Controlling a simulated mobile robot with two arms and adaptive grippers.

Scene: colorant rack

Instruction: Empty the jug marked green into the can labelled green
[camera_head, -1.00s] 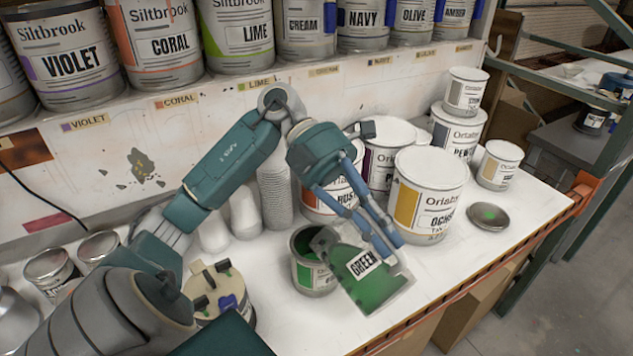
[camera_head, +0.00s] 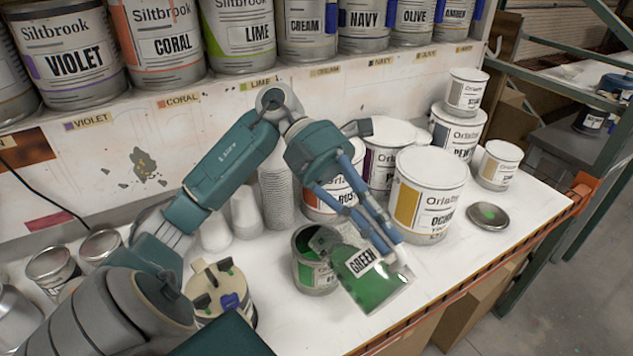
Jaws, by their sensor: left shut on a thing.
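The jug marked GREEN (camera_head: 377,284) is see-through, with green liquid inside. My left gripper (camera_head: 392,245) is shut on the jug at its right side and holds it tilted, its upper left end at the can's mouth. An open can (camera_head: 316,277) with green inside and a green band stands on the bench just left of the jug. The can's label is partly hidden by the jug. I cannot tell whether liquid is running between them. My right gripper is not in view.
A large ochre can (camera_head: 428,190) and other Orlaby cans stand behind and right. A round lid with a green spot (camera_head: 488,216) lies on the bench (camera_head: 470,255). Stacked cups (camera_head: 275,195) stand behind the arm. A beige round container (camera_head: 212,285) stands at left.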

